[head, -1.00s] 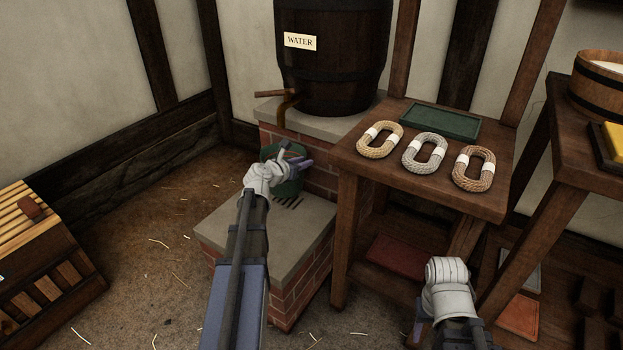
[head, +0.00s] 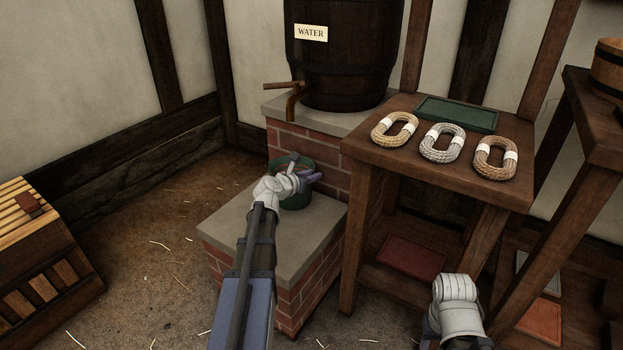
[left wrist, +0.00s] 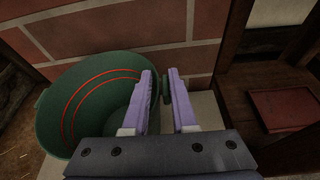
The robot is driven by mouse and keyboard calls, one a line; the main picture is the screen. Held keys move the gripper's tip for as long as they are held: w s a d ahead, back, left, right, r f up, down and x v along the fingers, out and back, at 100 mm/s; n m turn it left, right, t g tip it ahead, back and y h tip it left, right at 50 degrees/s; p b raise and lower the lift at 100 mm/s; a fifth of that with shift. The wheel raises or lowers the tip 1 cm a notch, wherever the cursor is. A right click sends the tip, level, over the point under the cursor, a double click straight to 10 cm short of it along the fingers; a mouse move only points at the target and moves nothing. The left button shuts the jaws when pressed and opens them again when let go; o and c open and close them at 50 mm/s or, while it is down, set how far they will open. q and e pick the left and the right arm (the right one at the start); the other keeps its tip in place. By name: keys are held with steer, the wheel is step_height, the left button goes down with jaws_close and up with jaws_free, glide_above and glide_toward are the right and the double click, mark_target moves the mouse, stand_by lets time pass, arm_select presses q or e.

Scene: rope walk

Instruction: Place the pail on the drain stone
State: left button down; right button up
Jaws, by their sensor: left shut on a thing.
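The green pail (head: 297,199) is at the drain stone (head: 244,228), a grey slab on a low brick base beneath the barrel's tap. My left gripper (head: 304,174) is at the pail's upper right side and hides part of it. In the left wrist view the pail (left wrist: 62,115) looks empty, with red lines inside. My left fingers (left wrist: 165,98) are shut on a small green part at its rim. The slab's slots are hidden, and I cannot tell whether the pail touches the slab. My right wrist shows at lower right; its fingers are hidden.
The water barrel (head: 345,60) with its tap (head: 292,97) stands on a taller brick base behind. A wooden table (head: 400,162) with rope coils (head: 441,143) and a green tray (head: 457,114) is close on the right. A slatted crate (head: 45,262) stands at left.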

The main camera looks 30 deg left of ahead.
arm_select(q)
steer(key=c, duration=1.2)
jaws_free()
steer(key=shift+f, duration=0.15)
steer(key=o, duration=0.5)
steer(key=p+v, duration=0.4)
steer(key=v, duration=0.8)
